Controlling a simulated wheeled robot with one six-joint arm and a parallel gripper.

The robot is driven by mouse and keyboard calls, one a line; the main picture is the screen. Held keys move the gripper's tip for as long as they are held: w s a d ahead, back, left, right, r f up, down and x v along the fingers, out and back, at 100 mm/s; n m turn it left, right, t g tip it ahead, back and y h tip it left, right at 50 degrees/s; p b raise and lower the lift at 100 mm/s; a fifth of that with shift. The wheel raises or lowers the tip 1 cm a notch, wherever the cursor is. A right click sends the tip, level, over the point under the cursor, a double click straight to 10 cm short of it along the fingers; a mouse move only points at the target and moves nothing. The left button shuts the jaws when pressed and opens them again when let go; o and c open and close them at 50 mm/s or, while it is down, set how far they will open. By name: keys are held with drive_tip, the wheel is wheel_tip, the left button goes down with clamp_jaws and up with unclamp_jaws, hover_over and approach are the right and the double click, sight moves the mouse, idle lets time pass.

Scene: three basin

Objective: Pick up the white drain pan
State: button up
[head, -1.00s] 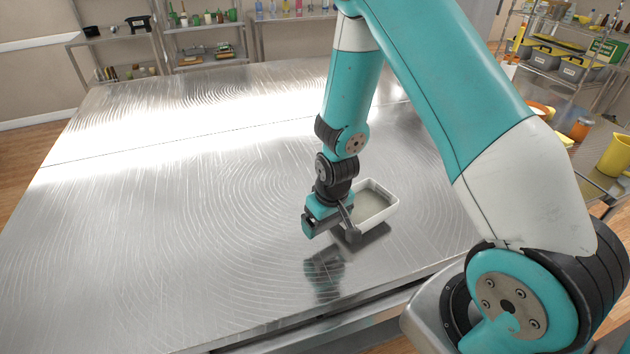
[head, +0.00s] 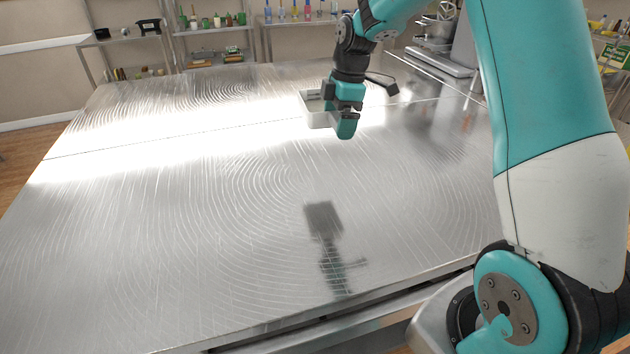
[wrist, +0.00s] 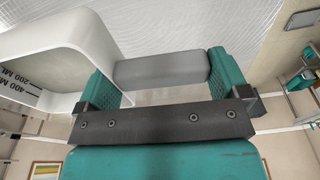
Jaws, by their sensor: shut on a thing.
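The white drain pan (head: 317,112) hangs in the air above the metal table in the head view, partly hidden behind my gripper (head: 345,112). In the wrist view the pan (wrist: 95,38) fills the upper left, with dark volume marks on its inner wall. My gripper (wrist: 160,75) has its teal fingers around a grey bar-like piece beside the pan. The far finger overlaps the pan's side wall. The head view shows the gripper shut at the pan's near right side, the pan held well off the surface.
The wide metal table (head: 180,230) below is bare, with dark reflections of my arm and the pan. Shelves with bottles (head: 212,20) stand along the back wall. A metal machine (head: 440,45) stands at the back right.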

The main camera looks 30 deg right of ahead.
drive_tip(key=shift+d+r+n, duration=0.3)
drive_tip(key=shift+r+n, duration=0.1)
drive_tip(key=shift+r, duration=0.05)
drive_tip(key=p, duration=0.5)
approach(334, 198)
drive_tip(key=f, duration=0.3)
drive_tip(key=a+f, duration=0.1)
drive_tip(key=f, duration=0.1)
drive_tip(key=shift+w, duration=0.1)
drive_tip(key=shift+f, duration=0.15)
drive_tip(key=o, duration=0.9)
drive_tip(key=shift+c, duration=0.2)
